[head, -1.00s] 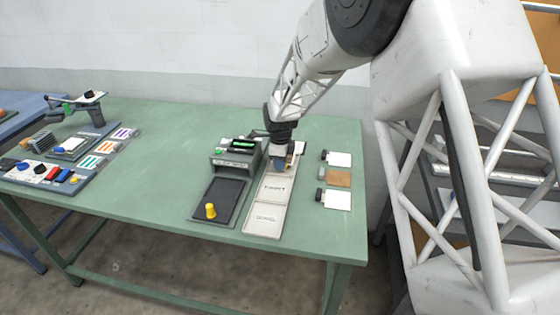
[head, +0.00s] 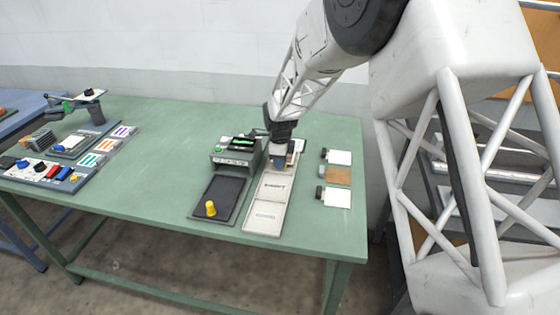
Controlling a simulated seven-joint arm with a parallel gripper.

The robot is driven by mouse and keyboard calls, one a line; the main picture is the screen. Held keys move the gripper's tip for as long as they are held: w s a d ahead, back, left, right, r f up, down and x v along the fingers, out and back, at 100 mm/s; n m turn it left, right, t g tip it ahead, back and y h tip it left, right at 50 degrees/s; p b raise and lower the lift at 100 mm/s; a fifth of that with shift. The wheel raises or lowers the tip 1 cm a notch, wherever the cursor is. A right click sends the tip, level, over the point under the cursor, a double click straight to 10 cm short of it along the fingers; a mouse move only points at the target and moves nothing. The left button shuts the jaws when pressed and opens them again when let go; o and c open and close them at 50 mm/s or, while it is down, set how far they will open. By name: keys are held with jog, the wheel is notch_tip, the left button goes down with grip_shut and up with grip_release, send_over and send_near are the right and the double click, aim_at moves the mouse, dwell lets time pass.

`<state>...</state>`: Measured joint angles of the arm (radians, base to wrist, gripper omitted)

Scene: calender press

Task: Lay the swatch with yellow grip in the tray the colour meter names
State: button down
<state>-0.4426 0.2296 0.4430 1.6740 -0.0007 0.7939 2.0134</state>
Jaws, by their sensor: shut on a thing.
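My gripper (head: 279,167) points down over the far end of the pale tray strip (head: 269,210), just right of the colour meter (head: 235,152). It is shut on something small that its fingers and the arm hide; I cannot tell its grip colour. A yellow grip (head: 211,208) stands upright at the front of the dark pad (head: 220,188) before the meter, apart from my gripper. The meter's small screen (head: 243,143) shows green text, too small to read. The strip's middle and front compartments look empty, with labels I cannot read clearly.
Right of the strip lie a white swatch (head: 340,158), a tan swatch (head: 338,176) and another white swatch (head: 338,198), with dark or grey grips. A press (head: 75,140) and control panel (head: 45,172) stand at the left. The green table (head: 165,150) is clear between.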

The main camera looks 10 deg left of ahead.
jog(key=shift+f, duration=0.4)
dwell(1.0)
jog(key=shift+c, duration=2.1)
grip_release()
jog(key=shift+r, duration=0.1)
jog(key=shift+r, duration=3.45)
